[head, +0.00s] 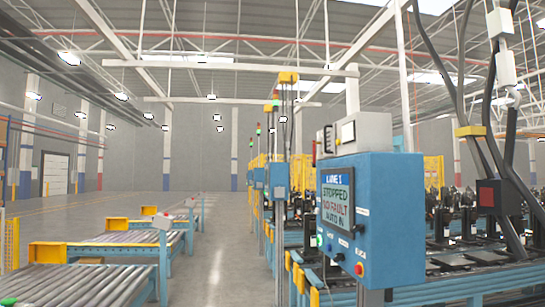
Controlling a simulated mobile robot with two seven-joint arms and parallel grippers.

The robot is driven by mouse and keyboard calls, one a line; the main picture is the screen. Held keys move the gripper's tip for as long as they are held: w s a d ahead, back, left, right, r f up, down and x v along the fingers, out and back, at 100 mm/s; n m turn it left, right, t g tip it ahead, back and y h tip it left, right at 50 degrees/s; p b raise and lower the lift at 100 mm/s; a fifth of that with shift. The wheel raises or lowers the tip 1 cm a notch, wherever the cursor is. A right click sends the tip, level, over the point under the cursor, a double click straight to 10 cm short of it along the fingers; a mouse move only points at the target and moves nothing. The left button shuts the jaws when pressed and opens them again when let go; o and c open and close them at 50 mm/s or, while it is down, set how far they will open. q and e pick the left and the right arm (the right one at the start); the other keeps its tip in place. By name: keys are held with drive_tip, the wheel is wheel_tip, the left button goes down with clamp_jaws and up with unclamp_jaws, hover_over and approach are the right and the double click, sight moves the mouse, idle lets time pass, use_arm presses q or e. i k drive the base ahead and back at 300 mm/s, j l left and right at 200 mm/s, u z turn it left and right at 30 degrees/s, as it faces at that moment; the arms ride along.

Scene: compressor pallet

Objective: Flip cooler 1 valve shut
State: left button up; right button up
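I cannot pick out a cooler or a valve in the head view. A blue control box (378,215) stands at the centre right, with a screen (336,207) that reads roughly "STOPPED", "NO FAULT", "AUTO". Neither of my grippers shows in the view.
Roller conveyors (85,283) with yellow end pieces run along the left. A clear grey aisle (222,250) lies between them and the line at right. Dark machine parts (470,225) stand behind the box. Thick dark hoses (475,100) hang at the right. Signal poles stand at the centre.

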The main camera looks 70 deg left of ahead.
sight(314, 152)
drive_tip(key=j+u, duration=0.4)
drive_tip(key=i+j+u, duration=0.1)
drive_tip(key=u, duration=0.3)
drive_tip(key=i+j+u, duration=0.15)
drive_tip(key=u, duration=0.3)
drive_tip(key=i+j+u, duration=0.35)
drive_tip(key=i+j, duration=0.5)
drive_tip(key=j, duration=0.15)
